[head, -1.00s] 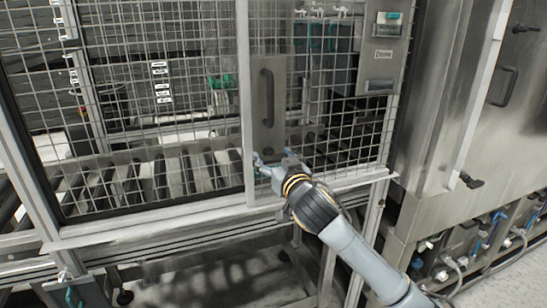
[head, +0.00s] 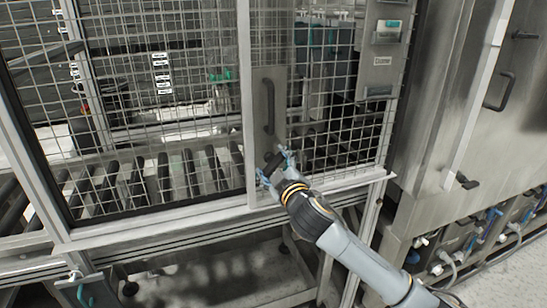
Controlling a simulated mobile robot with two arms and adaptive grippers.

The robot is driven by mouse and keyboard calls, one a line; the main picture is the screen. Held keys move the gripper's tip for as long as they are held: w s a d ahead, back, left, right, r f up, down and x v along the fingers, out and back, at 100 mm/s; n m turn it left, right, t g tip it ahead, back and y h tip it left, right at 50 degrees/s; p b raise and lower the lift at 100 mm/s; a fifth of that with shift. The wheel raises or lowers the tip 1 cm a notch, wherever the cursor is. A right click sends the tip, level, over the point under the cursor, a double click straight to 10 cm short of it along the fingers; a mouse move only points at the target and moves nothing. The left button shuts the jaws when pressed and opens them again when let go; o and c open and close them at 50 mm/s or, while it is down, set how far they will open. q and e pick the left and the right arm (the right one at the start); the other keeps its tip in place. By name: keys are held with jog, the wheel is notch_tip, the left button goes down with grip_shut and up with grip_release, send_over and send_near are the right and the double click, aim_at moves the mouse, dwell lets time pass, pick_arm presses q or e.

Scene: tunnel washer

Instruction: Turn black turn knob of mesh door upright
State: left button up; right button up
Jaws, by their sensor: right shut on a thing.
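The mesh door (head: 248,110) is a metal-framed wire grid with a grey plate carrying a black vertical handle (head: 268,106). Below the handle, at the plate's lower end, is the small black turn knob (head: 272,162), which looks tilted and is partly covered by the fingers. My right gripper (head: 275,166) reaches in from the lower right. Its blue-grey fingers lie on both sides of the knob and are shut on it. My left gripper is not in view.
Behind the mesh are several dark rollers (head: 165,178). A metal ledge (head: 160,222) runs below the door. A steel cabinet (head: 450,120) with a black handle stands at right, with hoses and valves near the floor.

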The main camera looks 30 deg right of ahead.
jog(key=n+p, duration=0.2)
jog(key=n, duration=0.2)
jog(key=shift+r+n, duration=0.1)
jog(key=shift+n, duration=0.2)
jog(key=n+p, duration=0.2)
jog(key=n, duration=0.2)
jog(key=shift+f, duration=0.2)
jog(key=shift+n+p, duration=0.3)
jog(key=o, duration=1.2)
jog(key=shift+a, duration=0.1)
jog(key=shift+c, duration=0.2)
jog(key=v, duration=1.2)
jog(key=shift+f, duration=0.15)
